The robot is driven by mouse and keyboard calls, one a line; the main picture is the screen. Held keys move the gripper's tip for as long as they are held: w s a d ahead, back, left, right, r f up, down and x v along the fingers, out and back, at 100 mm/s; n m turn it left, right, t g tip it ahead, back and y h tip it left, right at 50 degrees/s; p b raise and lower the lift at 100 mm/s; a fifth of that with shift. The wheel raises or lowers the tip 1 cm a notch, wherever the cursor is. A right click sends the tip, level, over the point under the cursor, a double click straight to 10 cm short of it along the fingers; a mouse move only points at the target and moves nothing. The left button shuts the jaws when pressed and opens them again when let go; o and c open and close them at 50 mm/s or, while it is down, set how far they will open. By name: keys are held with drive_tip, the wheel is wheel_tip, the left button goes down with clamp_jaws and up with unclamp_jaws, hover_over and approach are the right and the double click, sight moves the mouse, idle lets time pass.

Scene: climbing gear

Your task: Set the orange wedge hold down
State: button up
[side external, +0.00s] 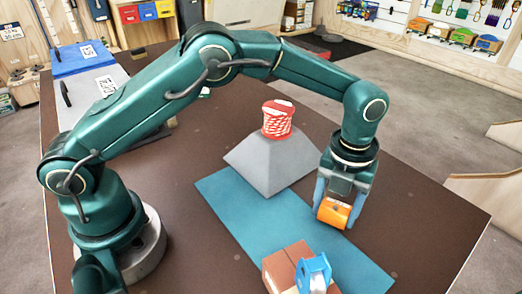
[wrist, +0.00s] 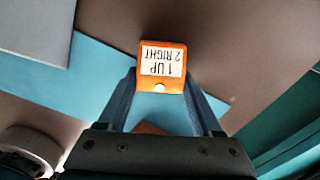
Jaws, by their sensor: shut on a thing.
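My gripper (side external: 335,203) is shut on the orange wedge hold (side external: 334,213). It holds the hold over the right edge of the blue mat (side external: 228,193); I cannot tell the exact height above the table. In the wrist view the orange wedge hold (wrist: 162,88) sits between the two blue fingers (wrist: 161,95).
A grey pyramid-like block (side external: 262,165) carries a red and white rope coil (side external: 277,120) to the left of my gripper. A brown box (side external: 281,267) and a blue device (side external: 314,272) stand at the mat's near end. Bare brown table (side external: 430,215) lies to the right.

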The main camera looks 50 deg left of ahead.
drive_tip(key=shift+f, duration=0.25)
drive_tip(key=shift+f, duration=0.15)
drive_tip(key=o, duration=1.4)
